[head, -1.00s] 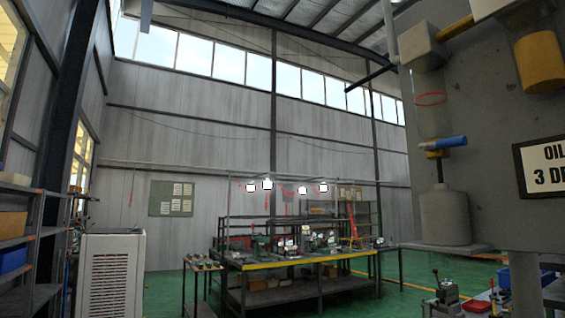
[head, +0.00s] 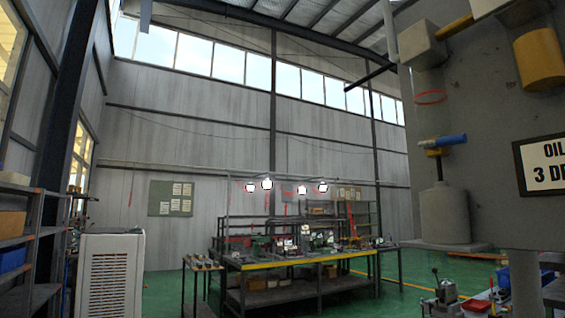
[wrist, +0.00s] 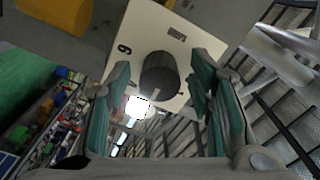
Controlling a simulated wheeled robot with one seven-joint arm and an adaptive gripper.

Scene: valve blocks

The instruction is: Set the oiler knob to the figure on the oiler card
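The oiler card (head: 545,166) hangs on the grey panel at the right edge of the head view. It is cut off there, and its visible text reads "OIL" and "3 D", with the rest out of frame. In the wrist view, the dark round knob (wrist: 160,74) sits on a cream dial plate (wrist: 146,32). One figure near the plate's left edge looks like a 9 or a 6. A pale mark shows at the knob's lower edge. My gripper (wrist: 162,68) is open, its green-padded fingers either side of the knob with gaps showing. Contact is not visible.
The grey panel (head: 480,120) carries a blue handle (head: 443,141), a red ring (head: 431,97), a grey cylinder (head: 445,215) and a yellow cylinder (head: 538,60). A yellow part (wrist: 60,14) also shows at the wrist view's upper left. A workbench (head: 300,262) stands far behind.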

